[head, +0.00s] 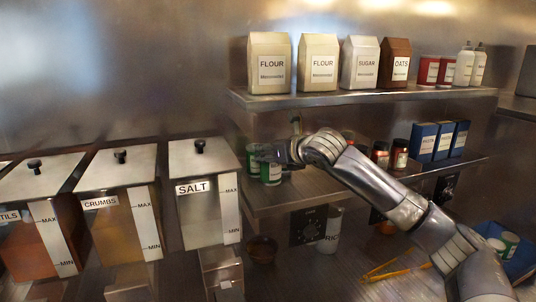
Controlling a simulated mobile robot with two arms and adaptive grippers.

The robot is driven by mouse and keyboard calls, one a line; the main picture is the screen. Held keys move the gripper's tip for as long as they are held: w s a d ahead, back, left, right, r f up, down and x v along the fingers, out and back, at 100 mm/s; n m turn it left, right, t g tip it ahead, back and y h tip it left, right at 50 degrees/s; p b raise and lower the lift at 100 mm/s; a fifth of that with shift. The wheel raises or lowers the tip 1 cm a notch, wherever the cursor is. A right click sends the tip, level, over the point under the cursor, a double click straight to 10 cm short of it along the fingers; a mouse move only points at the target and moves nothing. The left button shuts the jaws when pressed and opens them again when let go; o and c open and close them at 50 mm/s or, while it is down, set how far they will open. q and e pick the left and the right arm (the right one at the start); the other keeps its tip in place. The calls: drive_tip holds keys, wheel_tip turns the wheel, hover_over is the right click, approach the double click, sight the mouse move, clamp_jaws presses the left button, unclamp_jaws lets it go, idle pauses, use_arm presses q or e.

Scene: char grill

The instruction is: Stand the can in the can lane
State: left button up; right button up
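Two green cans with white labels stand at the left end of the middle shelf: one (253,166) at the very end, and another (271,174) just right of it. My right gripper (264,153) reaches in from the right, its dark fingers level with the tops of these cans. It overlaps them in the head view; I cannot tell whether it touches or grips one. Two more cans, a green one (509,243) and a paler one (495,246), stand in a blue bin (521,262) at the lower right. No marked can lane is legible. My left gripper is not in view.
The upper shelf (350,97) holds flour, sugar and oats bags above my arm. Jars (400,155) and blue boxes (443,140) stand right on the middle shelf (290,193). Labelled bins, including salt (205,200), stand left. Yellow tongs (395,272) lie on the counter.

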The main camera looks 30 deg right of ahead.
drive_tip(key=shift+w, duration=0.8)
wheel_tip(320, 180, down, 3)
drive_tip(key=shift+s+f+p, duration=0.1)
drive_tip(key=shift+f+p, duration=0.05)
drive_tip(key=shift+p, duration=0.5)
drive_tip(key=shift+f, duration=0.15)
drive_tip(key=o, duration=1.3)
drive_tip(key=shift+f, duration=0.15)
drive_tip(key=shift+c, duration=0.2)
